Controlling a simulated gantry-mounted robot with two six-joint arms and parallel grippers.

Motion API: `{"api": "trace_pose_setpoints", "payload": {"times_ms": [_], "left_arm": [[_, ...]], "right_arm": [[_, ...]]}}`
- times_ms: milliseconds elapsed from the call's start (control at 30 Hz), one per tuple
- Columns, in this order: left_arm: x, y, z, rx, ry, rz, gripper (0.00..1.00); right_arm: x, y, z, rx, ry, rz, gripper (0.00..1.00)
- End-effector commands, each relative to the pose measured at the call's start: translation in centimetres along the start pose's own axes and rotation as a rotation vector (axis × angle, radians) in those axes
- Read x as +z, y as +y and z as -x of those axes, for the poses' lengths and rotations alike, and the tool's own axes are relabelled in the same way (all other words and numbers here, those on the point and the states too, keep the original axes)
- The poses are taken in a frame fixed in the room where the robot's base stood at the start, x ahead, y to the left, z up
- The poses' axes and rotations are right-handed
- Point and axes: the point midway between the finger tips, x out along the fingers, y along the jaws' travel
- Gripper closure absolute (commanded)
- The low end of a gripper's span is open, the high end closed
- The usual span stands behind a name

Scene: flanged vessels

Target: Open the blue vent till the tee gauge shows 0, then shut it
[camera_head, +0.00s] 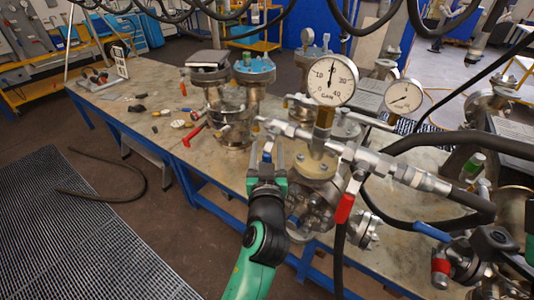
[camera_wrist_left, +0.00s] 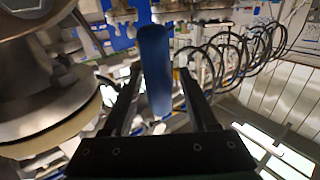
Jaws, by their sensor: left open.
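The tee gauge (camera_head: 332,80) is a round white dial on a brass stem above the tee, in the head view. Its needle points nearly straight up, around mid-scale between 10 and 30. My left gripper (camera_head: 268,160) is open, just left of the tee fittings. In the left wrist view the blue vent handle (camera_wrist_left: 155,70) stands upright between the open fingers of the gripper (camera_wrist_left: 160,105); I cannot tell whether they touch it. In the head view the gripper and fittings mostly hide it.
A red-handled lever (camera_head: 345,207) hangs below the tee pipe, close right of my left gripper. A second gauge (camera_head: 403,96) stands to the right. Black hoses cross the right side. Flanged vessels (camera_head: 235,125) crowd the table (camera_head: 150,85); its left part is clearer.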

Motion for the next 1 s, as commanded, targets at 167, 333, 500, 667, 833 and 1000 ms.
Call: {"api": "trace_pose_setpoints", "payload": {"times_ms": [167, 333, 500, 667, 833, 1000], "left_arm": [[-0.03, 0.00, -0.52, 0.001, 0.000, 0.000, 0.41], [-0.05, -0.01, -0.50, 0.001, 0.000, 0.000, 0.41], [-0.05, -0.01, -0.49, 0.000, 0.000, 0.000, 0.72], [-0.04, -0.01, -0.48, 0.000, 0.000, 0.000, 1.00], [-0.04, -0.01, -0.48, 0.000, 0.000, 0.000, 1.00], [-0.04, -0.01, -0.48, 0.000, 0.000, 0.000, 1.00]], "right_arm": [[0.13, 0.00, 0.15, 0.000, 0.000, 0.000, 0.25], [0.11, 0.00, 0.13, 0.000, 0.000, 0.000, 0.25], [0.11, 0.00, 0.13, 0.000, 0.000, 0.000, 0.25], [0.11, 0.00, 0.13, 0.000, 0.000, 0.000, 0.25], [0.11, 0.00, 0.13, 0.000, 0.000, 0.000, 0.25], [0.11, 0.00, 0.13, 0.000, 0.000, 0.000, 0.25]]}}
